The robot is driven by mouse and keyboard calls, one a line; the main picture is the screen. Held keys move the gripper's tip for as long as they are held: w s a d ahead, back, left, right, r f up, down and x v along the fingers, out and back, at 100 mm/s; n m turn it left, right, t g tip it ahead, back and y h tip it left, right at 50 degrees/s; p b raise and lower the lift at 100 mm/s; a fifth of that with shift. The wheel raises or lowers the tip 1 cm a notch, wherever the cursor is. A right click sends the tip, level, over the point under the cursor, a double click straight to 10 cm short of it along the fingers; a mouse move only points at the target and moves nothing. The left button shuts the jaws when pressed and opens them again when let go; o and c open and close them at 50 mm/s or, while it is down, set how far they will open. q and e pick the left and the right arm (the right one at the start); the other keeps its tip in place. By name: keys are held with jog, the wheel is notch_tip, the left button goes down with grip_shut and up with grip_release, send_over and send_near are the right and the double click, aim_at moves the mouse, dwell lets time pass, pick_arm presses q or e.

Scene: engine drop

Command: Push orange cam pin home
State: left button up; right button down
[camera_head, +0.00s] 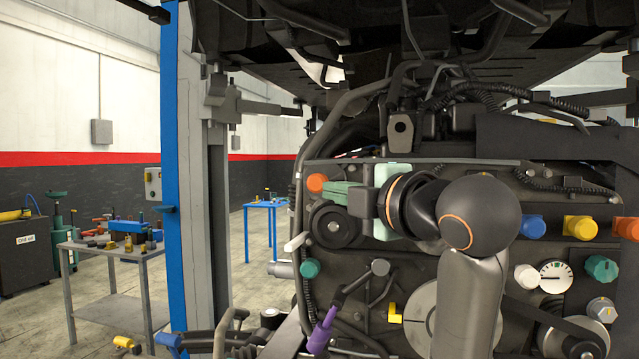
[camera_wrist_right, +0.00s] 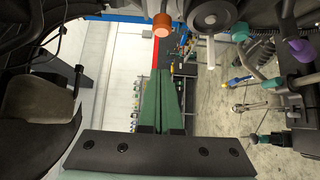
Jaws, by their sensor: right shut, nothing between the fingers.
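The orange pin (camera_head: 317,183) sits on the left part of the engine face, above a dark round pulley (camera_head: 334,225). It shows as a round orange end in the right wrist view (camera_wrist_right: 162,25), sticking out from the engine side. My right gripper (camera_head: 325,190) has green fingers, shut with nothing between them. The fingers point left in the head view, with their tips beside the pin. In the right wrist view the fingertips (camera_wrist_right: 160,70) lie below the pin with a visible gap, and no contact shows. My left gripper is not in view.
A blue lift post (camera_head: 174,180) stands left of the engine. Below the pin are a teal cap (camera_head: 310,268) and a purple handle (camera_head: 322,330). Blue, yellow and orange knobs (camera_head: 533,227) line the engine's right side. A tool bench (camera_head: 110,250) stands far left.

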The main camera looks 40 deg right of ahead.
jog(key=p, duration=0.1)
send_near(310, 185)
jog(key=w+a, duration=0.3)
jog(key=w+d, duration=0.1)
jog(key=w+d+p, duration=0.1)
jog(key=shift+w+d, duration=0.2)
jog(key=shift+d, duration=0.1)
jog(key=shift+w+d, duration=0.25)
jog(key=shift+d, duration=0.05)
jog(key=shift+d, duration=0.1)
jog(key=shift+w+d+r, duration=0.1)
jog(key=shift+w+d, duration=0.75)
jog(key=shift+d, duration=0.15)
